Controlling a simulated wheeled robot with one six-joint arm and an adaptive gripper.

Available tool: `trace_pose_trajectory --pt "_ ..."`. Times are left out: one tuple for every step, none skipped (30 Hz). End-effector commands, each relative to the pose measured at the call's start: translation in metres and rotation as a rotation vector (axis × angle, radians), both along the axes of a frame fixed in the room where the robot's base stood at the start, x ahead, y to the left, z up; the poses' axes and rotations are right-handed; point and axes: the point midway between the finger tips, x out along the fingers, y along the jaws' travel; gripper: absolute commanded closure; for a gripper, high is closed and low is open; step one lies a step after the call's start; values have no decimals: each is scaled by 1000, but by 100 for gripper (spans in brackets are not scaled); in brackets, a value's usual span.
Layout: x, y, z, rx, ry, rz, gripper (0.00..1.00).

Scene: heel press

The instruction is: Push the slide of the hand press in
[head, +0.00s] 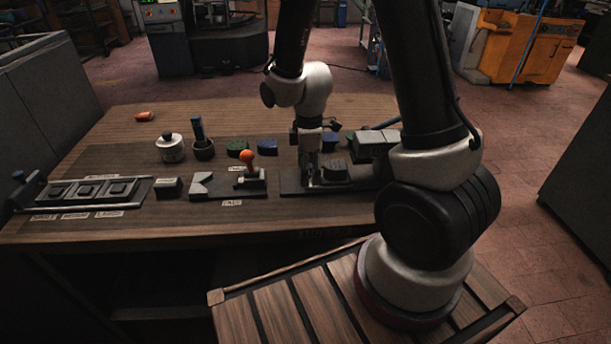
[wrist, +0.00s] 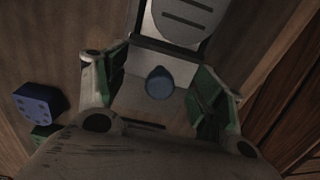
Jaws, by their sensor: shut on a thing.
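The hand press (head: 352,187) lies on the right part of the bench, with a low dark base and a dark rounded block (head: 336,169) on it. My gripper (head: 311,178) points down at the left part of the press. In the wrist view my gripper (wrist: 163,82) has its fingers on both sides of the pale slide (wrist: 138,92), which carries a round blue knob (wrist: 159,83). The fingers are shut on the slide. A slotted grey rounded piece (wrist: 187,18) shows just beyond it. The finger contacts are partly hidden in the head view.
A lidded pot (head: 170,148), a dark cup (head: 203,149), and green (head: 237,148) and blue blocks (head: 267,146) stand behind. A tray of dark pads (head: 90,190) is at left.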

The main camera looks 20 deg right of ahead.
Motion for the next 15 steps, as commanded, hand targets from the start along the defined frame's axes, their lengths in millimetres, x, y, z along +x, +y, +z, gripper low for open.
trace_pose_trajectory --pt "-1 -4 0 0 -1 -1 49" --pt "-1 -6 0 0 -1 -1 49" --pt "-2 -8 0 0 -1 -2 49" --pt "-3 -10 0 0 -1 -2 49" --pt "-4 -12 0 0 -1 -2 49" --pt "-4 -15 0 1 -1 -2 49" --pt "-5 -17 0 0 -2 -1 49" --pt "-6 -19 0 0 -2 -1 49" --pt "-6 -21 0 0 -2 -2 49" --pt "-7 -24 0 0 -2 -2 49" --pt "-7 -26 0 0 -2 -2 49" --pt "-8 -28 0 0 -3 -1 49" --pt "-9 -30 0 0 -3 -1 49" --pt "-9 -32 0 0 -3 -2 49" --pt "-10 -35 0 0 -3 -2 49"
